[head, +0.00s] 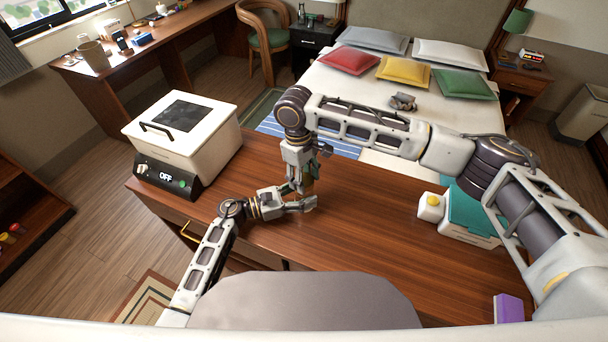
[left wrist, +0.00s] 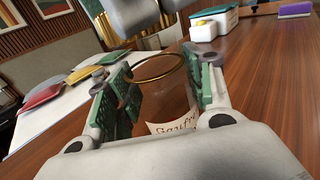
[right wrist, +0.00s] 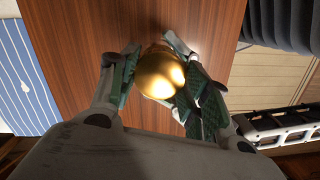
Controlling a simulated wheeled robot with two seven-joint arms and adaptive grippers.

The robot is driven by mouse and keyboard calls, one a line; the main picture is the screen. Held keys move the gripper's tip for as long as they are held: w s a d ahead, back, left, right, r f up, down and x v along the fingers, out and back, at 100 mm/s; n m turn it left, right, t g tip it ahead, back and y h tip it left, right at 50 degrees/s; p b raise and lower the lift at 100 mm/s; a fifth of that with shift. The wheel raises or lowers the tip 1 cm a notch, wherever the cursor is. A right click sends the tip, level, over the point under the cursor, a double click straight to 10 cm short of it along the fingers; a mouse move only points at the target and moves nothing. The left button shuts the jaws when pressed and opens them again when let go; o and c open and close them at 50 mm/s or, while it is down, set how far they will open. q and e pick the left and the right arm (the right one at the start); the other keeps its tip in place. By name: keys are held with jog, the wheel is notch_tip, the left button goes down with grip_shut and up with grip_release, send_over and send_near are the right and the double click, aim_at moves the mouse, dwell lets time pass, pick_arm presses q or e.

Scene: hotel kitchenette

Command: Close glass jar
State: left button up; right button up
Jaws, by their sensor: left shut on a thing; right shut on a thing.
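The glass jar (left wrist: 168,100) is clear, with a gold rim and a cream label with dark writing. It stands on the wooden counter between the padded fingers of my left gripper (left wrist: 160,92), which is shut on it. In the head view only a small part of the jar shows between the two grippers. My right gripper (right wrist: 158,80) points down from above and is shut on a shiny round gold lid (right wrist: 160,74). I cannot tell whether lid and rim touch.
A white cooker (head: 190,125) with a black base reading OFF stands at the counter's left end. The counter between is clear.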

jog(key=shift+f, duration=0.5)
jog(key=shift+f, duration=0.55)
dwell(0.9)
